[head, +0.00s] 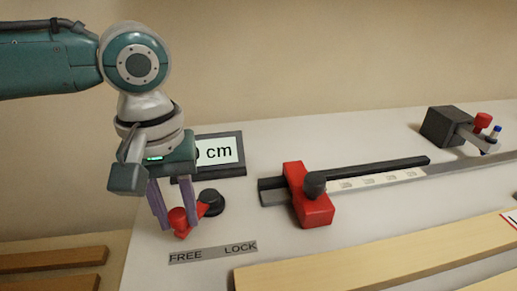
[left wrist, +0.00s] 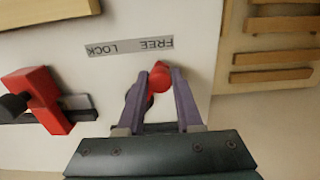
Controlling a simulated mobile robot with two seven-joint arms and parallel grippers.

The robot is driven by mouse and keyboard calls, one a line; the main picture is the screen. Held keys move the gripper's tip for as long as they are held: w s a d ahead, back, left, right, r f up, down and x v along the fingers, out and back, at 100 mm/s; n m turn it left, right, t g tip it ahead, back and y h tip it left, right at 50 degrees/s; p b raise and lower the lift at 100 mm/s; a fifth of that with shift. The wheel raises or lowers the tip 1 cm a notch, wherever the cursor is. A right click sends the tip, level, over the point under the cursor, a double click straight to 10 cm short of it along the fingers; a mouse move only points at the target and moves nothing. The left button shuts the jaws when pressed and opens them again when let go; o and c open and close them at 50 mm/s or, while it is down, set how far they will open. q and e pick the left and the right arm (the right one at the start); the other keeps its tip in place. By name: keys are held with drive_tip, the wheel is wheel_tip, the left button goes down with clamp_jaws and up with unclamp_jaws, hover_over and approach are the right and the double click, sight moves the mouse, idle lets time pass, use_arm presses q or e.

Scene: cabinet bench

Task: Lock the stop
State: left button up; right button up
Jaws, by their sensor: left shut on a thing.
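The lock lever is red with a red knob (head: 178,218) and turns on a black round pivot (head: 211,201). Its knob end points toward the FREE side of the FREE/LOCK label (head: 213,252). My left gripper (head: 176,226) comes down from above and is shut on the red knob, which also shows between the fingers in the left wrist view (left wrist: 160,78). The pivot is mostly hidden by a finger in the wrist view. The red stop (head: 308,194) with a black knob sits on the rail to the right. My right gripper is not in view.
A display reading "cm" (head: 220,152) stands behind the lever, its number partly hidden by my gripper. A rail with a scale (head: 380,180) runs right to a dark block (head: 441,127). Wooden boards (head: 360,262) lie in front, and more lie at lower left (head: 50,260).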

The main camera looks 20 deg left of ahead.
use_arm(q)
drive_tip(key=shift+d+p, duration=0.5)
drive_tip(key=shift+d, duration=0.55)
drive_tip(key=shift+w+d, duration=0.1)
drive_tip(key=shift+d, duration=0.05)
drive_tip(key=shift+w+d, duration=0.35)
drive_tip(key=shift+d, duration=0.55)
drive_tip(key=shift+w+d, duration=0.6)
drive_tip(key=shift+d, duration=0.15)
